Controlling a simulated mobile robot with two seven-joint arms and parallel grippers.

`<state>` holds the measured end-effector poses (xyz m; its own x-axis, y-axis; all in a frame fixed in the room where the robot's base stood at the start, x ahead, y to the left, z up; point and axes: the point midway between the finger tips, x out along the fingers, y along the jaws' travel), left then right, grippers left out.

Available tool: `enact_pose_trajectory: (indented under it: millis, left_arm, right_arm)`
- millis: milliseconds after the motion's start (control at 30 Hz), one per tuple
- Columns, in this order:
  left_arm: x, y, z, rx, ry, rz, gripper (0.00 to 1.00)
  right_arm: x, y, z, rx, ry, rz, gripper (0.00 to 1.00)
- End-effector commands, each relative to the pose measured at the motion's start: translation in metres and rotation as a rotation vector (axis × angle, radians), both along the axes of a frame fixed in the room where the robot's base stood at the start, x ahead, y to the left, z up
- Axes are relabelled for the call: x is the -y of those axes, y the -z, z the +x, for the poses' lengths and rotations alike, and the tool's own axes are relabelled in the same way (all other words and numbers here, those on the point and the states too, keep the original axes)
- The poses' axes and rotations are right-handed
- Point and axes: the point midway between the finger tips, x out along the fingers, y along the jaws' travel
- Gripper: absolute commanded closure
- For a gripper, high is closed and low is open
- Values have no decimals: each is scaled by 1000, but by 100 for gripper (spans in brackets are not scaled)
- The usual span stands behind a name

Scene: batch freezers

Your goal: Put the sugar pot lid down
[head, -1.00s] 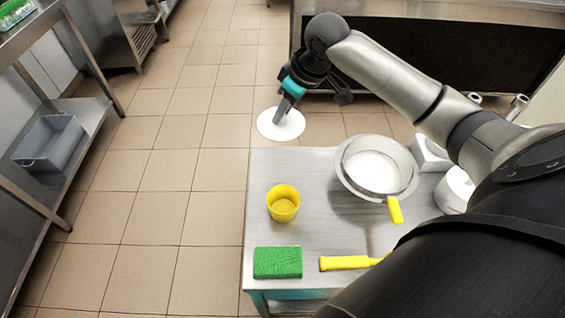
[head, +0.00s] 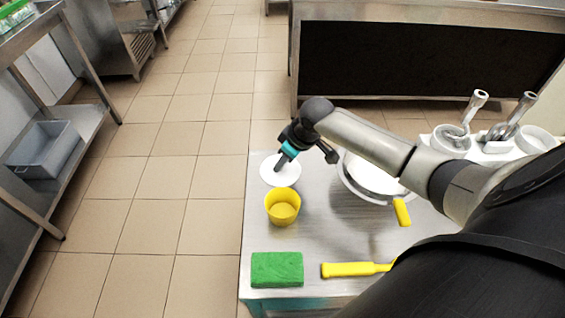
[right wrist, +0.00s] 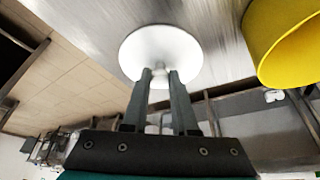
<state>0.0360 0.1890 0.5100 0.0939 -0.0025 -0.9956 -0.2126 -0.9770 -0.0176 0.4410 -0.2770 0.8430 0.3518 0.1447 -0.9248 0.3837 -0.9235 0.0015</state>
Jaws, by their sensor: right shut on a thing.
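The sugar pot lid is a white round disc (head: 272,175) with a small knob. It is at the table's far left corner in the head view, just behind the yellow cup. My right gripper (head: 281,165) is shut on the lid's knob from above. In the right wrist view the lid (right wrist: 160,45) lies flat against the steel tabletop or very close to it; I cannot tell whether it touches. The fingers (right wrist: 160,80) hold the knob between them. My left gripper is not in view.
The steel table (head: 225,275) holds a yellow cup (head: 282,207) right beside the lid, a green sponge (head: 277,270), a yellow-handled tool (head: 350,269) and a pan with a yellow handle (head: 402,212). White containers with metal utensils (head: 455,137) stand at the back right.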

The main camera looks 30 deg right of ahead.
Motion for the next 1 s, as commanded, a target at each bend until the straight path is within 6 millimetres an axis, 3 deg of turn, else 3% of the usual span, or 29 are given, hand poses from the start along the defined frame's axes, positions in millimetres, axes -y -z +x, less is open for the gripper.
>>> enact_pose_trajectory:
  millis: [300, 333, 600, 867, 1000]
  left_arm:
    - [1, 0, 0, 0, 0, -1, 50]
    - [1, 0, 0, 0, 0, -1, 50]
    - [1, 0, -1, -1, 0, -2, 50]
    - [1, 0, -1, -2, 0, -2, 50]
    - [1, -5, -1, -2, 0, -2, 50]
  right_arm:
    - [0, 2, 1, 2, 0, 1, 100]
    - [0, 1, 1, 3, 0, 0, 71]
    - [0, 1, 1, 2, 0, 1, 43]
    - [0, -1, 1, 2, 0, 0, 43]
    - [3, -14, -3, 3, 1, -1, 43]
